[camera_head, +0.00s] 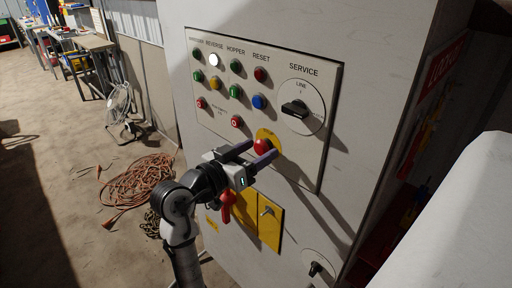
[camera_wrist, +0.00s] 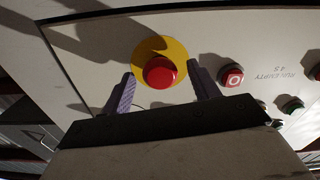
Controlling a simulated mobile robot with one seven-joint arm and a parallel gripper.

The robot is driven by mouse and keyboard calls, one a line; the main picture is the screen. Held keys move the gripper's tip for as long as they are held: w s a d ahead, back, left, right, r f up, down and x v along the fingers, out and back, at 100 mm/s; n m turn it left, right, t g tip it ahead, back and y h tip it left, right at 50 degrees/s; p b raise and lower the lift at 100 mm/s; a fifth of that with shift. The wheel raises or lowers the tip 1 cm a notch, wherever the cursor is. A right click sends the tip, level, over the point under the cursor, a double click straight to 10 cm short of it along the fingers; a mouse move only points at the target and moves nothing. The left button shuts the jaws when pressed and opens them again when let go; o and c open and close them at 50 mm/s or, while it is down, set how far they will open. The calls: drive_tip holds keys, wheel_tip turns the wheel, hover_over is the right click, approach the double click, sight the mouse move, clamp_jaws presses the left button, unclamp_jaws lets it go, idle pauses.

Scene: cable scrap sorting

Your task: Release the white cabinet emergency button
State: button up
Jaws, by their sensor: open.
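The white cabinet (camera_head: 290,40) fills the middle of the head view, with a control panel on its face. The red emergency button (camera_head: 263,146) sits on a yellow disc on the panel's lower part. It also shows in the wrist view (camera_wrist: 160,72) with its yellow surround behind it. My gripper (camera_head: 251,154) is open, its two purple-grey fingers pointing at the panel on either side of the button. In the wrist view, my gripper (camera_wrist: 160,92) has its fingers left and right of the red cap, apart from it. I cannot tell how far the button is pressed in.
The panel carries several small coloured buttons and a black SERVICE rotary switch (camera_head: 295,108). Below are yellow plates (camera_head: 269,220) with a red handle (camera_head: 227,204) beside them. An orange cable coil (camera_head: 138,183) lies on the floor at left. A white surface (camera_head: 460,220) stands at right.

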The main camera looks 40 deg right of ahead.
drive_tip(key=shift+d, duration=0.15)
clamp_jaws()
idle(0.4)
